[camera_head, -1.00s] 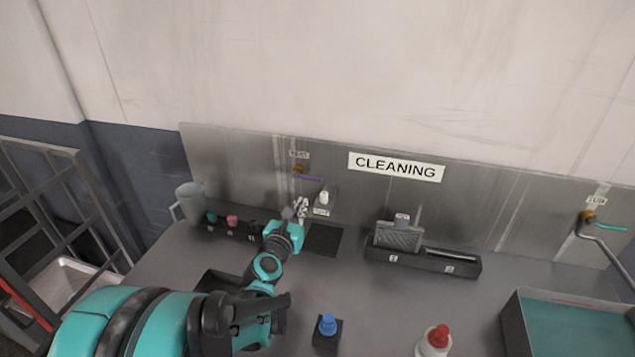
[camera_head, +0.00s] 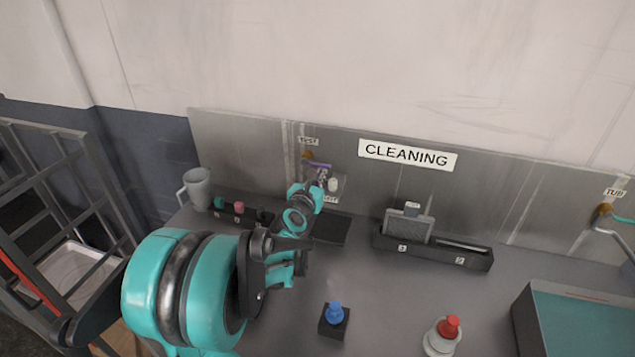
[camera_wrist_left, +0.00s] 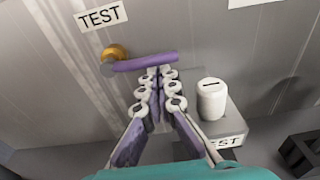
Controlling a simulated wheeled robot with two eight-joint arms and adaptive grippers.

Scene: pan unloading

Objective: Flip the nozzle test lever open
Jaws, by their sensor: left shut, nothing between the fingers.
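The nozzle test lever is a purple bar (camera_wrist_left: 146,62) on a brass pivot (camera_wrist_left: 115,52), below a TEST label (camera_wrist_left: 101,17) on the metal wall panel. It lies nearly level, pointing right from the pivot. It also shows small in the head view (camera_head: 320,165). My left gripper (camera_wrist_left: 161,75) is shut and empty, its fingertips right at the lever's lower edge near its middle. I cannot tell whether they touch it. In the head view, my left gripper (camera_head: 322,181) reaches up to the panel just under the lever. My right gripper is not in view.
A white capped bottle (camera_wrist_left: 212,98) stands on a small labelled ledge close right of the fingers. A blue-topped holder (camera_head: 334,318) and red-capped bottle (camera_head: 443,337) stand nearer.

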